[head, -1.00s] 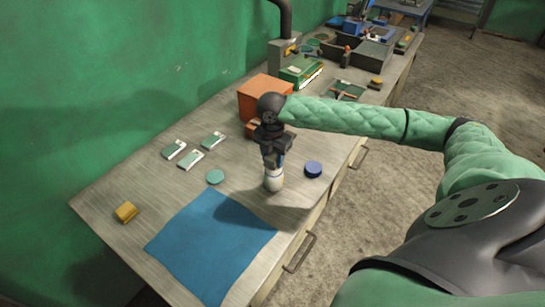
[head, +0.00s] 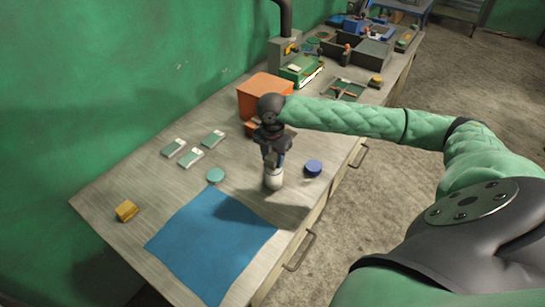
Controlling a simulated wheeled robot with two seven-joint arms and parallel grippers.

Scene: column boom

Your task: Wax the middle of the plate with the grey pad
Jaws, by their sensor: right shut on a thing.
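My right gripper (head: 275,155) points down over the workbench and is shut on a white bottle-like thing (head: 273,181), which is upright; whether it touches the bench I cannot tell. A flat blue sheet (head: 212,245) lies at the near end of the bench; I cannot tell whether it is the plate. Several small grey-green blocks with white labels lie behind it, such as one block (head: 191,158); no pad is clearly identifiable as the grey pad. A teal disc (head: 215,175) lies near the sheet's back corner. My left gripper is not in view.
A blue round tin (head: 314,167) stands right of the bottle, near the bench edge. A yellow block (head: 126,211) lies at left. An orange box (head: 265,91) stands behind my gripper, with trays and tools farther back.

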